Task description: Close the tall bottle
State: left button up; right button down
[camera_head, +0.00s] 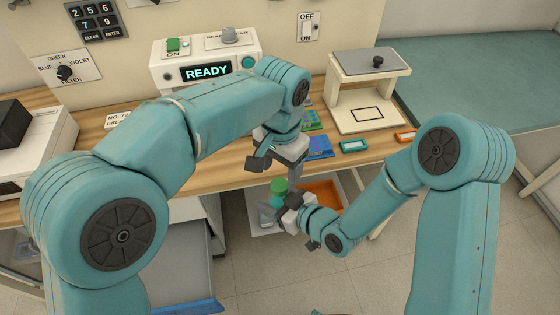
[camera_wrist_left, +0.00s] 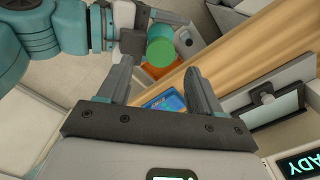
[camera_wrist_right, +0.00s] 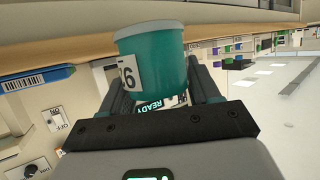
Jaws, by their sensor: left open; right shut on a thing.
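The tall bottle, a green-teal cylinder, shows in the head view (camera_head: 279,187) in front of the counter. In the right wrist view (camera_wrist_right: 160,62) it stands between the fingers, with a number label on its side and a pale rim at one end. My right gripper (camera_head: 284,202) is shut on it. The left wrist view shows the bottle (camera_wrist_left: 160,52) with a round bright green end facing the camera; whether that end is a cap is unclear. My left gripper (camera_head: 274,166) is open and empty, just above the bottle and apart from it.
Behind are the wooden counter (camera_head: 240,172), a machine reading READY (camera_head: 205,73) and a white stand (camera_head: 368,90). Blue (camera_head: 320,147), teal and orange flat pieces lie near the counter's front edge. An orange tray (camera_head: 322,193) sits lower, behind my right gripper.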

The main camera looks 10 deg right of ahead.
aim_at(279, 184)
pick_arm(q)
jog(key=n, duration=0.4)
jog(key=shift+a+r, duration=0.1)
jog(key=shift+r, duration=0.05)
jog(key=n, duration=0.5)
jog(key=shift+r, duration=0.35)
jog(key=n, duration=0.2)
jog(key=r+n, duration=0.1)
jog(key=n, duration=0.2)
jog(key=shift+a+r, duration=0.1)
jog(key=shift+r, duration=0.05)
jog(key=shift+r+n, duration=0.25)
jog(key=shift+n, duration=0.05)
jog(key=shift+r, duration=0.2)
jog(key=shift+f, duration=4)
